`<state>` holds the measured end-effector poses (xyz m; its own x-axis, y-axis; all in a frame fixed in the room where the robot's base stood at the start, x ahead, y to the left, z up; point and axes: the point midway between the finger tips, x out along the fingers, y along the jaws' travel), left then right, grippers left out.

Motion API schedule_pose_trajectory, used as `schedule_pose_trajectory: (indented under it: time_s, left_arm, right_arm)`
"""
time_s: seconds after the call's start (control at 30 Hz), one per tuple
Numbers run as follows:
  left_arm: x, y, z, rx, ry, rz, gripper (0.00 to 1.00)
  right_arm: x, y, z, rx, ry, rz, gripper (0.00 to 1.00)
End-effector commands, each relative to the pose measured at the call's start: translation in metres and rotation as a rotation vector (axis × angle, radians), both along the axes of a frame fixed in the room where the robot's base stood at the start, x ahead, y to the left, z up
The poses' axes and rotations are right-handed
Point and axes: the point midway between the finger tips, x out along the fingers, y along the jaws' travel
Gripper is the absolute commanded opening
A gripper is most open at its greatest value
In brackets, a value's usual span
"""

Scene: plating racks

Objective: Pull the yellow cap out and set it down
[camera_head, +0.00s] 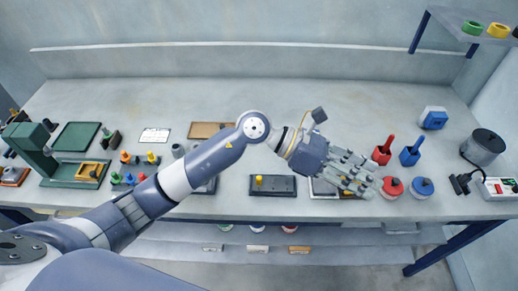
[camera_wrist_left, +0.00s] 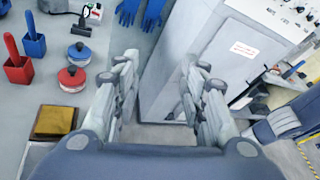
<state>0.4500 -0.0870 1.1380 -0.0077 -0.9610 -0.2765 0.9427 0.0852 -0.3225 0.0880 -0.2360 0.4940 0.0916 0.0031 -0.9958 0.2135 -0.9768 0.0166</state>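A small yellow cap (camera_head: 259,179) stands upright on a dark rectangular plate (camera_head: 285,187) near the front edge of the bench. Another small yellow piece (camera_head: 150,156) stands among the pegs at the left; I cannot tell which one the task means. My left gripper (camera_head: 352,174) is to the right of the dark plate, above the bench front. In the left wrist view its two fingers (camera_wrist_left: 158,95) are spread apart with nothing between them. No yellow cap shows in that view. My right gripper is not in view.
Red and blue holders (camera_head: 383,151) (camera_head: 410,153) and round red and blue pieces (camera_head: 392,187) (camera_head: 422,187) stand close to the gripper's right. A gold-topped dark tray (camera_wrist_left: 54,121) lies at the bench edge. My left arm hides part of the bench's middle. The back of the bench is mostly clear.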

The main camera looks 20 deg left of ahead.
Motion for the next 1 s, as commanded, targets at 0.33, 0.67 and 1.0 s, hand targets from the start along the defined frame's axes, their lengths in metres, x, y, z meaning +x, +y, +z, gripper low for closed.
schedule_pose_trajectory:
  time_s: [0.33, 0.67, 1.0]
  left_arm:
    - [0.045, 0.136, -0.095, 0.861, -0.236, -0.226, 0.39]
    - [0.069, 0.235, -0.09, 1.269, -0.217, -0.27, 0.39]
    - [0.067, 0.238, -0.129, 1.28, -0.206, -0.274, 0.39]
  right_arm:
    - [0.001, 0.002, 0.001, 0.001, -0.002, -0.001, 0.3]
    - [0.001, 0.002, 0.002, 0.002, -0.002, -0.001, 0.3]
    - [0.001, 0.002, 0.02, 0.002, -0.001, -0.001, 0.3]
